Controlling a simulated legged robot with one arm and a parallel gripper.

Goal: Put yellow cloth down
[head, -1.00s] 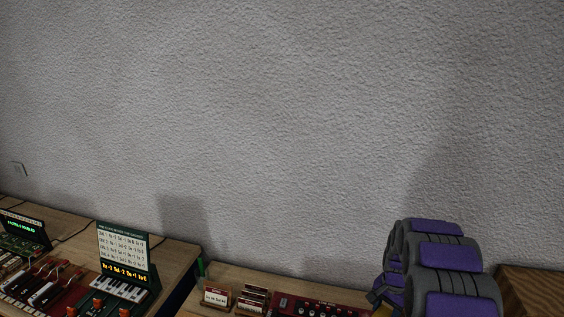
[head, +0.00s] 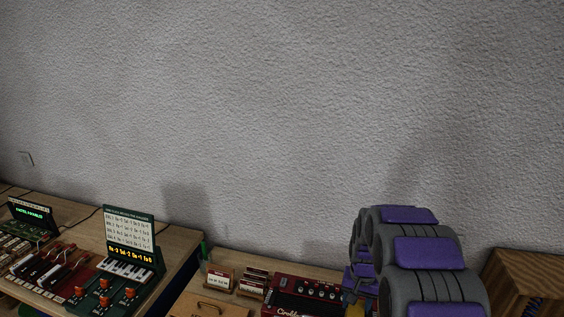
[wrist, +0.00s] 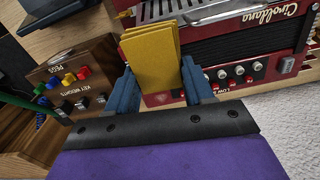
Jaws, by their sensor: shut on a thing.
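A folded yellow cloth (wrist: 152,55) stands between the two blue-grey fingers of my gripper (wrist: 158,72) in the wrist view. The fingers are shut on it, and its folded layers stick out past the fingertips. It appears above or in front of a red instrument (wrist: 225,50) with a silver grille and a row of knobs; I cannot tell if it touches anything. In the head view only a small yellow bit (head: 353,310) shows at the bottom edge beside my purple and grey arm, which hides most of the gripper.
The red instrument also shows on the wooden table (head: 230,262) in the head view. A wooden box marked PEGS (wrist: 72,75) with coloured pegs stands left in the wrist view. Small label cards (head: 220,278) stand left of the instrument. A wooden crate (head: 528,282) is at the right.

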